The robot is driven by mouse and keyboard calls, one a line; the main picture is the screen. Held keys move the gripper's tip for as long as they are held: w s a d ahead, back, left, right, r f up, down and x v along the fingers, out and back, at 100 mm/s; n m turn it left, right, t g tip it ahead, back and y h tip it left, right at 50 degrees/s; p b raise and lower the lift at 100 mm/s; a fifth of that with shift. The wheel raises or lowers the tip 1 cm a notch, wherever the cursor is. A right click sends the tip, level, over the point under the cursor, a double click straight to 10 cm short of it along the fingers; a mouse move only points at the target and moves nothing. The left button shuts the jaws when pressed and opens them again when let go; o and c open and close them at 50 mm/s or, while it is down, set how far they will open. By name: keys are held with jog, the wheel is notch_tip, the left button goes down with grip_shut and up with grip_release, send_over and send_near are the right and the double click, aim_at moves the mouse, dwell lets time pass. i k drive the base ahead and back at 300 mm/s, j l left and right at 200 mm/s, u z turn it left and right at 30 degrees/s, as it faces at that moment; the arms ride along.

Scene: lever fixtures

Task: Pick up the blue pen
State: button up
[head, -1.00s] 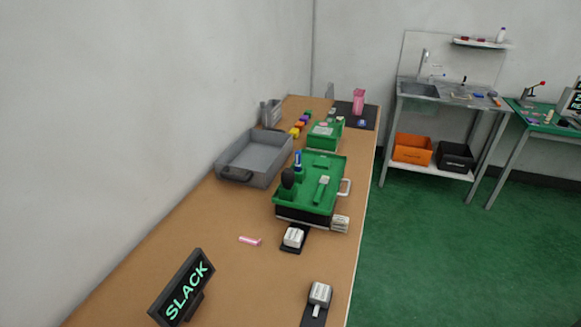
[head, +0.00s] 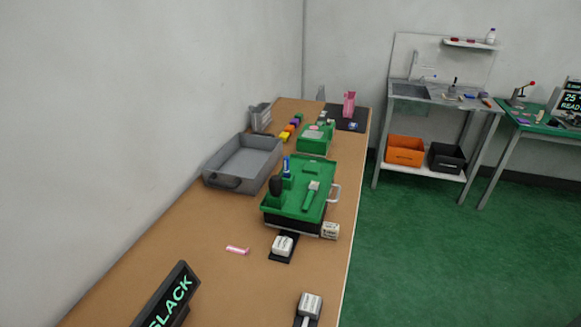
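I cannot clearly make out a blue pen. A small upright blue thing (head: 287,166) stands at the back left of the green lever fixture (head: 312,188), next to a black knob (head: 276,186); it is too small to tell whether it is a pen. Small blue bits also lie on the sink counter (head: 440,96) and are just as hard to tell. My gripper is not in view.
The long wooden table (head: 200,255) runs along the left wall. It bears a grey tray (head: 213,163), a pink piece (head: 237,250), a black sign (head: 172,296) and a second green fixture (head: 313,140). The green floor (head: 430,260) to the right is clear.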

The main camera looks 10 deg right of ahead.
aim_at(286, 159)
jog(key=i+l, duration=0.3)
jog(key=l, duration=0.15)
jog(key=i+l, duration=0.6)
jog(key=l, duration=0.25)
jog(key=i+l, duration=0.3)
jog(key=l, duration=0.15)
jog(key=i+l+u, duration=0.15)
jog(key=l, duration=0.2)
jog(key=i+l+u, duration=0.35)
jog(key=l, duration=0.4)
jog(key=i+l+u, duration=0.15)
jog(key=l, duration=0.3)
jog(key=i, duration=0.05)
